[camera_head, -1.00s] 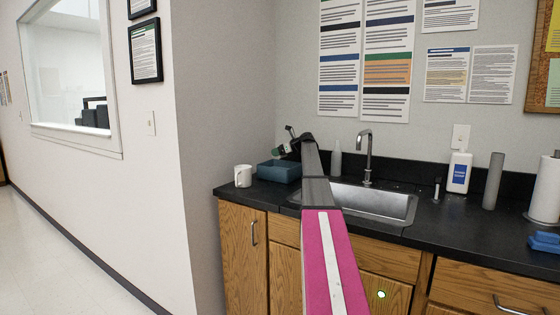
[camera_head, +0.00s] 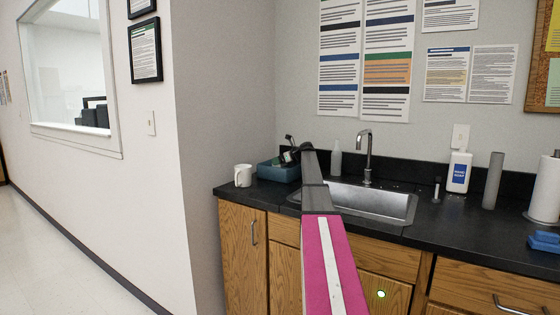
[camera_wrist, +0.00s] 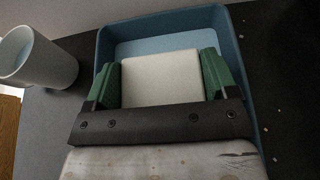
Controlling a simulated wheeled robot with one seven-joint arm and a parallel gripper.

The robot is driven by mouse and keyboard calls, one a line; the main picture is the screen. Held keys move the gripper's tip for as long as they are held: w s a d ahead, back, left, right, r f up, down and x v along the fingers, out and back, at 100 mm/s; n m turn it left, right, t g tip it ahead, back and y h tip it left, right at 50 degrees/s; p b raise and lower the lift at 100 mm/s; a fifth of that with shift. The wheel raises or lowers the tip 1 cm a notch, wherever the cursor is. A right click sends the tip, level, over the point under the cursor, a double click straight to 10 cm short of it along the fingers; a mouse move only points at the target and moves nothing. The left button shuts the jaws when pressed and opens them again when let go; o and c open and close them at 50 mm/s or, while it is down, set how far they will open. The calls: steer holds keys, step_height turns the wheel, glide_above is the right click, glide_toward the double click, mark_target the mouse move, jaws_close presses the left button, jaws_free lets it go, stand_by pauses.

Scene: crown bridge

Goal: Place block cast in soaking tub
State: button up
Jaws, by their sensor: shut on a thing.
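The soaking tub (camera_head: 278,172) is a blue-grey open box at the left end of the black counter. It also shows in the wrist view (camera_wrist: 229,48), its rim around the far side of the held block. The block cast (camera_wrist: 160,79) is a pale, cream-white block. My gripper (camera_wrist: 160,85) is shut on it, with a green finger on each side. In the wrist view the block appears over the tub's inside; I cannot tell whether it touches the floor. In the head view my gripper (camera_head: 287,156) is at the tub, and the block is hard to make out.
A white mug (camera_head: 243,175) stands close to the left of the tub, also in the wrist view (camera_wrist: 38,60). A metal sink (camera_head: 375,203) with a faucet (camera_head: 367,155) lies to the right. A soap bottle (camera_head: 459,172) stands farther right.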

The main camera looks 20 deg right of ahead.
steer(key=shift+f, duration=0.15)
steer(key=o, duration=1)
steer(key=shift+c, duration=0.2)
steer(key=shift+r, duration=0.45)
steer(key=v, duration=1.2)
steer(key=shift+r, duration=0.2)
